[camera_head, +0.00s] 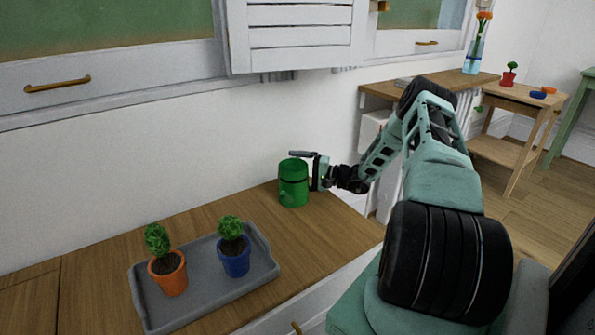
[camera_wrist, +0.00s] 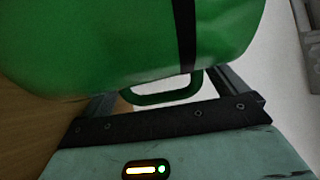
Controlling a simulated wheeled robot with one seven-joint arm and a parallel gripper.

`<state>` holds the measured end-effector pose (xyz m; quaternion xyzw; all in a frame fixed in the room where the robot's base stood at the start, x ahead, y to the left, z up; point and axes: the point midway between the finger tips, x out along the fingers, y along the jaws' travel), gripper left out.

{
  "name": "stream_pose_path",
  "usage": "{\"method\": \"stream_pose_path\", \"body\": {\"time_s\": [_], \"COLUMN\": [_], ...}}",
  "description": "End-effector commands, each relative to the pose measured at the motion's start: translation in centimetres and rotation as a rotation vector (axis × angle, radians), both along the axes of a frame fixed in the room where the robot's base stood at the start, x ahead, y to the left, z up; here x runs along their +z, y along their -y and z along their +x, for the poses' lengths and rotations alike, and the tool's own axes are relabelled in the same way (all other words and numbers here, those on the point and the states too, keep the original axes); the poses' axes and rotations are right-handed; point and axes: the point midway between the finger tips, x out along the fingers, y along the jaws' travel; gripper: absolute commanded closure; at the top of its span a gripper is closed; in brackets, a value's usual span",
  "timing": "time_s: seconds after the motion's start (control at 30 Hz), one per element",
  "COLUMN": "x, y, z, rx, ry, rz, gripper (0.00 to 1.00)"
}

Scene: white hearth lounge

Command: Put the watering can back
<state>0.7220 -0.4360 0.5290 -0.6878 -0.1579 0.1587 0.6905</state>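The green watering can (camera_head: 293,190) stands upright on the wooden counter near its right end, close to the wall. It also fills the top of the wrist view (camera_wrist: 110,50), with a dark band around its body and its green handle (camera_wrist: 165,95) towards my palm. My gripper (camera_head: 308,170) is at the can's right side, turned so its fingers are one above the other. The fingers are wide apart, with the handle between them and gaps on both sides. The can's body hides parts of the fingers in the wrist view.
A grey tray (camera_head: 206,301) on the counter (camera_head: 100,255) holds an orange pot (camera_head: 168,274) and a blue pot (camera_head: 234,258) with plants. A wooden shelf (camera_head: 380,90) and a side table (camera_head: 520,97) stand at the back right. Counter between tray and can is clear.

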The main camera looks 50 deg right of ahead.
Motion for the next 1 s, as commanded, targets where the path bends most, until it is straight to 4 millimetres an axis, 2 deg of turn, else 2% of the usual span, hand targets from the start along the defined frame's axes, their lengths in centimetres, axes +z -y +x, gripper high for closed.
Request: {"method": "stream_pose_path", "body": {"time_s": [0.2,0.27,0.7,0.83,1.0], "x": [0.4,0.3,0.4,0.3,0.3], "y": [0.0,0.4,4.1,4.8,5.2], "z": [0.0,-0.6,-8.3,-9.9,-10.8], "rx": [0.001,-0.003,-0.003,-0.002,-0.001], "ry": [-0.003,-0.003,-0.002,-0.001,-0.002], "rz": [-0.001,0.000,0.000,0.000,0.000], "gripper": [0.00,0.00,0.00,0.00,0.00]}}
